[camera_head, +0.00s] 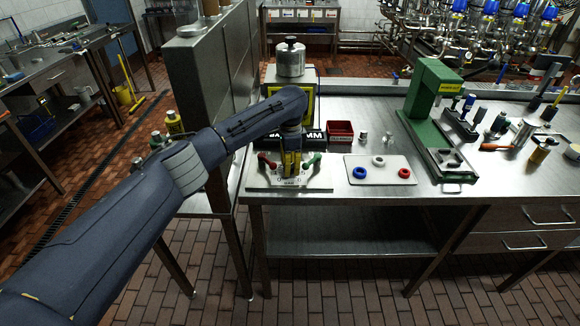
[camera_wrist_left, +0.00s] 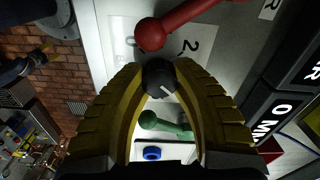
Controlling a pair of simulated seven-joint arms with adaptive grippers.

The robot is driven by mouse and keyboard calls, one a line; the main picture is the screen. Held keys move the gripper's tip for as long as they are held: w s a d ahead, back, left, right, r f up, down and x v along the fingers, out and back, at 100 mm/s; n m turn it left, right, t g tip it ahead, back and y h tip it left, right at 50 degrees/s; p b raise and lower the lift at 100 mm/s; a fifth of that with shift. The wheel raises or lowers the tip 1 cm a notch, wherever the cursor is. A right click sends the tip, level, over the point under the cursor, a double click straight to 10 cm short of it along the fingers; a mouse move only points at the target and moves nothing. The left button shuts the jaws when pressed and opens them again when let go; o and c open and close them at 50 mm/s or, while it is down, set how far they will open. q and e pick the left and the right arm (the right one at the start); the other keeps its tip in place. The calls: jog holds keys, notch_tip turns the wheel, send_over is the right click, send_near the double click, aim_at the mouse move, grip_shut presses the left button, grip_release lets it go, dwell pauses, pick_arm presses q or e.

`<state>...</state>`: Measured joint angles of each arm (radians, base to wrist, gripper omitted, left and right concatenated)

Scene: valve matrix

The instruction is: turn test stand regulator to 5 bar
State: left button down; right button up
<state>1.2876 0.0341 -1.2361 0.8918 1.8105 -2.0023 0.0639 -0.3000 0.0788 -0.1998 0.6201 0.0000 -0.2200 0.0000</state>
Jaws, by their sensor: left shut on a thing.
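The test stand (camera_head: 318,182) is a pale metal plate near the left end of the steel bench. My left gripper (camera_head: 291,170) points down over it and hides its middle. In the left wrist view, the gripper's yellow ribbed fingers (camera_wrist_left: 165,95) are shut on a black round regulator knob (camera_wrist_left: 158,72) with a white pointer mark. The number 2 is printed on the plate beside the knob. A red lever (camera_wrist_left: 185,20) and a green lever (camera_wrist_left: 165,124) sit on either side of the knob. The pressure reading is not legible. My right gripper is not in view.
A light mat (camera_head: 380,178) with blue, white and red rings lies right of the test stand. A red bin (camera_head: 341,132) stands behind it. A green press (camera_head: 433,110) stands further right. A steel cabinet (camera_head: 215,65) rises left of the bench.

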pick_arm(q)
jog(key=m, duration=0.4)
jog(key=shift+d, duration=0.1)
jog(key=shift+s+m, duration=0.1)
jog(key=shift+m, duration=2.1)
jog(key=c, duration=0.9)
grip_release()
jog(key=shift+c, duration=0.2)
jog(key=shift+r, duration=0.15)
notch_tip(320, 180, up, 12)
